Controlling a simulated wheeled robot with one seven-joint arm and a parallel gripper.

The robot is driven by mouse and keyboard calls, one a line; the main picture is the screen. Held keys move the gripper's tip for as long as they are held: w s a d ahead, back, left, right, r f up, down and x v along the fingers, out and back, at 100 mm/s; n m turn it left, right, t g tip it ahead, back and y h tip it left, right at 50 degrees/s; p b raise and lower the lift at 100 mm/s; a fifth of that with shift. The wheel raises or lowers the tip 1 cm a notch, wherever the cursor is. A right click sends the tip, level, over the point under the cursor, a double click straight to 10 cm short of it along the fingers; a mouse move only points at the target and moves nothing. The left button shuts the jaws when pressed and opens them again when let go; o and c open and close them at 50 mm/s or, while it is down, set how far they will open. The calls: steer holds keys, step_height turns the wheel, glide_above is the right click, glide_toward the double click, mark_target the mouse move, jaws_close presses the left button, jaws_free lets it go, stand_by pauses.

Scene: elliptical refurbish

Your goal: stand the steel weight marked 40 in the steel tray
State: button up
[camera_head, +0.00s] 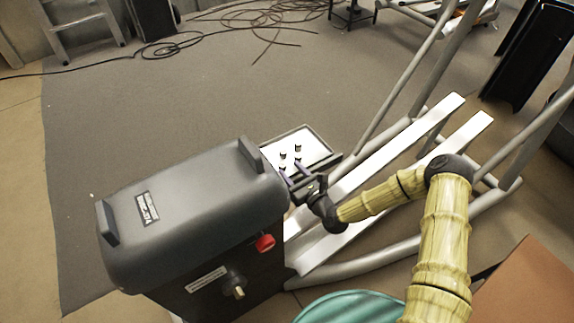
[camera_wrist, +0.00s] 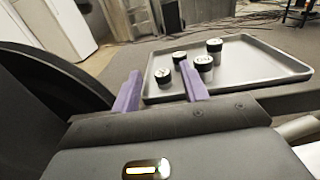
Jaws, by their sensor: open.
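The steel tray (camera_head: 318,146) lies beyond the grey machine housing, and its rim and bare floor show in the wrist view (camera_wrist: 262,62). Several small steel weights with dark tops and pale markings stand upright in its left part: a near-left one (camera_wrist: 163,78), one behind it (camera_wrist: 179,60), a middle one (camera_wrist: 204,68) and a far one (camera_wrist: 214,48). I cannot read which is marked 40. My gripper (camera_wrist: 160,68) has its purple fingers apart, nothing held, with the near weights showing beyond and between them. In the head view my gripper (camera_head: 293,177) is at the tray's near edge.
The grey housing (camera_head: 190,215) with a red knob (camera_head: 265,242) stands left of my gripper. Pale rails (camera_head: 400,150) and grey tubes of the elliptical lie to the right. A teal round thing (camera_head: 350,308) is in front. The tray's right side is bare.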

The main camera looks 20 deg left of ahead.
steer(key=p+v, duration=0.1)
steer(key=v, duration=0.8)
steer(key=shift+n, duration=0.3)
steer(key=s+d+r+n+g+h, duration=0.1)
steer(key=d+r+n+g+h, duration=0.15)
steer(key=d+n+h, duration=0.45)
steer(key=d+r+n+g+h, duration=0.2)
steer(key=d+n+g+h, duration=0.15)
steer(key=d+n, duration=0.65)
steer(key=s+d+r+n+g+h, duration=0.1)
steer(key=s+d+r+n+h, duration=0.1)
steer(key=s+r, duration=0.4)
steer(key=s+d+r+n+g+h, duration=0.1)
steer(key=s+d+r+n, duration=0.4)
steer(key=r, duration=0.4)
steer(key=shift+s+r+n+h, duration=0.35)
steer(key=shift+s+n, duration=0.1)
steer(key=shift+n, duration=0.15)
